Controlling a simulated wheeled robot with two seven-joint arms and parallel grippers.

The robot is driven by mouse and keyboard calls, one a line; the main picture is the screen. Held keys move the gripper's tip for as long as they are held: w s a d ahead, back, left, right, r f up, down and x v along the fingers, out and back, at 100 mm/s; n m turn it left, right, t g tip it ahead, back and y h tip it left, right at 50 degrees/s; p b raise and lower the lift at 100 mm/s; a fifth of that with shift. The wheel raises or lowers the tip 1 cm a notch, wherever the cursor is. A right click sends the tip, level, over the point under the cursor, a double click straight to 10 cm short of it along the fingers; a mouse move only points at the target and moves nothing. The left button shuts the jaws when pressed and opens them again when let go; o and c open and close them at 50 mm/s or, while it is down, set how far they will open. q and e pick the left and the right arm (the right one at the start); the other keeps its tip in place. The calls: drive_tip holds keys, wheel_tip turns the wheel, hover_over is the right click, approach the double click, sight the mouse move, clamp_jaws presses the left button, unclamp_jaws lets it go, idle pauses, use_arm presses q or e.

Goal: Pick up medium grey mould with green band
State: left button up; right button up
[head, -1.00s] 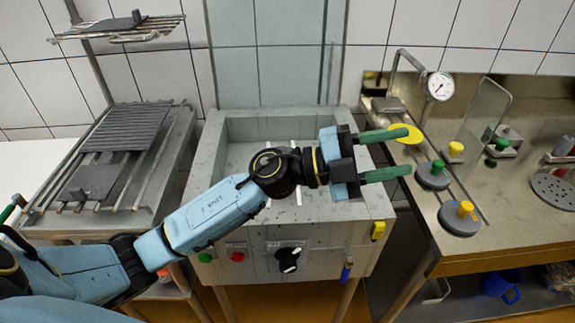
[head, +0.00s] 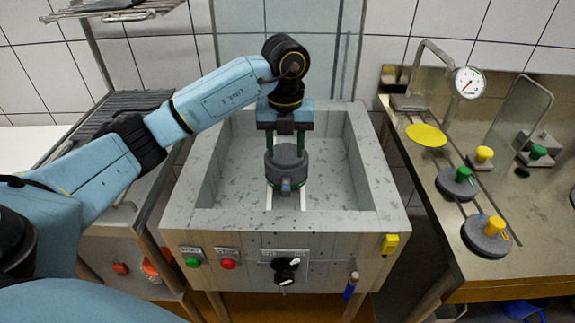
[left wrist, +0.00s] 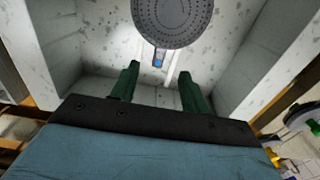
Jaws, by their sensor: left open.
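A grey round mould-like piece (head: 287,162) with a blue tab at its front stands in the basin. In the left wrist view its perforated grey top (left wrist: 172,18) lies beyond the fingertips, with the blue tab toward me. The fingers also show apart in the left wrist view (left wrist: 160,85). My right gripper is not in view.
The speckled grey basin (head: 365,165) has raised walls around the piece. On the right, a steel counter (head: 420,180) holds grey discs with a green knob (head: 457,183) and a yellow knob (head: 486,236), and a dial gauge (head: 468,83). A rack stands left.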

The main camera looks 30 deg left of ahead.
use_arm(q)
hover_over(286, 180)
wheel_tip(286, 180, down, 5)
drive_tip(key=shift+r+b, duration=0.15)
drive_tip(key=shift+b, duration=0.15)
drive_tip(key=shift+f+b, duration=0.5)
drive_tip(key=shift+f, duration=2.45)
clamp_jaws()
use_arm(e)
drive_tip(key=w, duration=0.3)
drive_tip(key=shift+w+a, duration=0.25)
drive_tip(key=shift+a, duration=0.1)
